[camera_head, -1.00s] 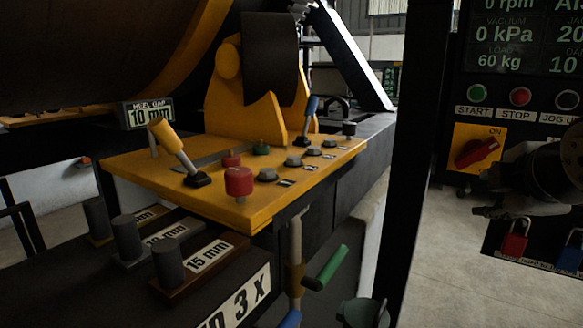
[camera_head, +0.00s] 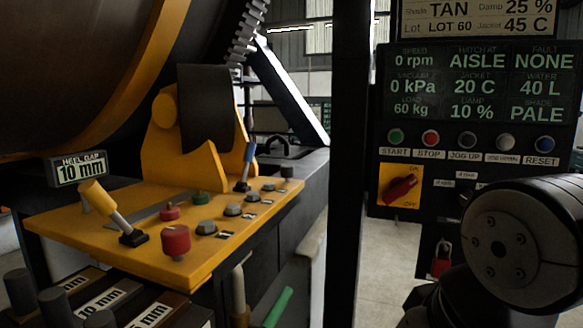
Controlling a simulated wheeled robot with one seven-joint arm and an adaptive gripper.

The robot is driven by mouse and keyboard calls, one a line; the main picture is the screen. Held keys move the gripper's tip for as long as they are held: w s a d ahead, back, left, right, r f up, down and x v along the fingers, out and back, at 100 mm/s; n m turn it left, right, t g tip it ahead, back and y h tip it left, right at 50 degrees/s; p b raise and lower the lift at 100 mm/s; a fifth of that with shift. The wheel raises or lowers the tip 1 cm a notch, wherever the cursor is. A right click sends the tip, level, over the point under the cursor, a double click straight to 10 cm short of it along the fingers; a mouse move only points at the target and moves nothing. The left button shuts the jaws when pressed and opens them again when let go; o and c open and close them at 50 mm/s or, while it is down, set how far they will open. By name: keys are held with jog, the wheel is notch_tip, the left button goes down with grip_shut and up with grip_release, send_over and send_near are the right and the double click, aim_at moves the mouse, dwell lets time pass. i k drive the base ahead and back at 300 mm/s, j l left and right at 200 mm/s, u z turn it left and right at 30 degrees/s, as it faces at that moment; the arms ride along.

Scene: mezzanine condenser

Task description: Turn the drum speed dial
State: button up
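The control panel (camera_head: 400,125) stands at the right, and its display (camera_head: 480,82) reads speed 0 rpm. Below the row of buttons, small white labels (camera_head: 466,175) sit around a dark patch that may be the drum speed dial. My arm covers most of that area, so I cannot make out the dial or its setting. A round grey link of my arm (camera_head: 505,247) fills the lower right in front of the panel. No gripper fingers can be made out.
A red rotary switch (camera_head: 401,188) on a yellow plate and a red padlock (camera_head: 441,258) are left of my arm. A dark post (camera_head: 347,150) separates the panel from the yellow console (camera_head: 95,235) with levers and knobs. The big drum (camera_head: 60,70) is upper left.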

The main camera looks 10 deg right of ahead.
aim_at(463, 195)
jog(key=z, duration=0.9)
